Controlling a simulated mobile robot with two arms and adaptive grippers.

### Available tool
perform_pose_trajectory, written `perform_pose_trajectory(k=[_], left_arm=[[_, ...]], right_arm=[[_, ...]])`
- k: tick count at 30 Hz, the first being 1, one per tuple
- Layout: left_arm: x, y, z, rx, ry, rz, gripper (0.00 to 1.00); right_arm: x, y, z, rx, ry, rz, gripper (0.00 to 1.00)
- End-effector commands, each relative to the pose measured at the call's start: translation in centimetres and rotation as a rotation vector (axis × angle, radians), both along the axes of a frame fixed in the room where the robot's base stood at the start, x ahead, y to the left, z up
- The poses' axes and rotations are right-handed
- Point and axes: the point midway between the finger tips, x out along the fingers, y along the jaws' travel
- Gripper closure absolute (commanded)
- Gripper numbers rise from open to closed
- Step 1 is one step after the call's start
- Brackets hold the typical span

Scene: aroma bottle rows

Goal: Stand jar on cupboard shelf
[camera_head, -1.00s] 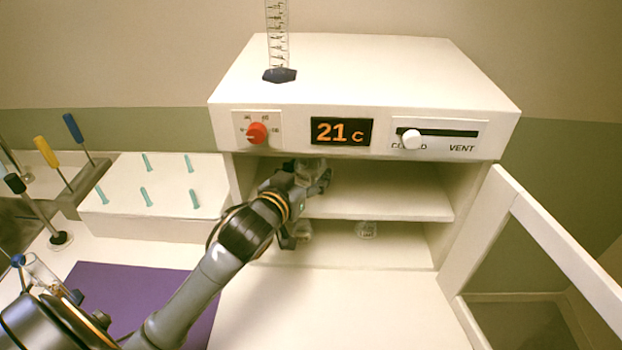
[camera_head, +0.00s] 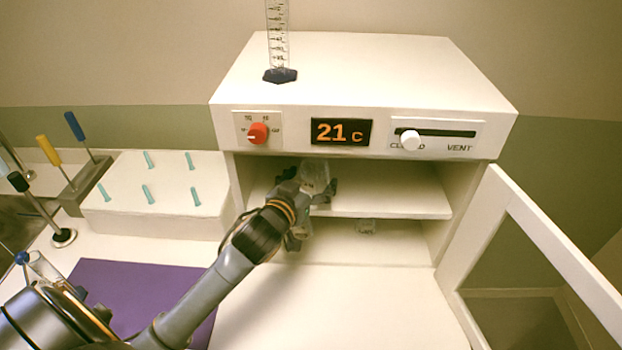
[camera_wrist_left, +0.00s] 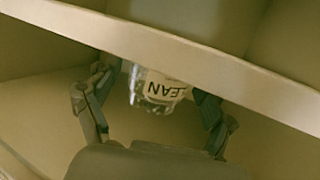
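A clear glass jar (camera_head: 315,175) with a white label is at the upper shelf (camera_head: 390,203) of the white cupboard, near its front edge. The jar shows in the left wrist view (camera_wrist_left: 158,90) with inverted lettering, partly cut off by a shelf edge. My left gripper (camera_head: 308,190) is at the shelf opening, its fingers spread on either side of the jar; they look open, with a gap beside the jar. Whether the jar's base touches the shelf is hidden. My right gripper is not in view.
The cupboard door (camera_head: 540,250) hangs open at the right. A measuring cylinder (camera_head: 278,45) stands on top. A white block with teal pegs (camera_head: 150,215) and a purple mat (camera_head: 130,290) are at left. The upper shelf's right side is clear.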

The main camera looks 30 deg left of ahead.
Motion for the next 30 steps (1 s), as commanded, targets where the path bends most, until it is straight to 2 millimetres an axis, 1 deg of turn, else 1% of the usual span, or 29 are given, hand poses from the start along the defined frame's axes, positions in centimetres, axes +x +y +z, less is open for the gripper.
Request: perform_pose_trajectory(k=[7,10,13,17,25,27,30], left_arm=[[0.0,0.0,0.0,0.001,0.000,0.000,0.14],[0.0,0.0,0.4,0.001,-0.001,0.000,0.14],[-1.0,-0.1,0.2,0.000,0.001,0.000,0.14],[-3.2,-0.2,0.6,0.001,0.001,-0.001,0.14],[-9.2,-0.6,1.7,0.000,0.002,-0.001,0.14],[-9.9,-0.6,2.5,-0.001,0.005,0.000,0.14],[-10.8,-0.7,2.6,-0.002,0.003,0.000,0.14]], right_arm=[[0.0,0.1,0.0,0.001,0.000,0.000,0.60],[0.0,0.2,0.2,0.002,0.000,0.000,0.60],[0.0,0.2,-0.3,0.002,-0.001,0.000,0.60],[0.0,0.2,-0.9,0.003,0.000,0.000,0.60],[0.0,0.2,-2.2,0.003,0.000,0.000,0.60],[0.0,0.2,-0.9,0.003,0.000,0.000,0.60],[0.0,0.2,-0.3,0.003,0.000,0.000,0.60]])
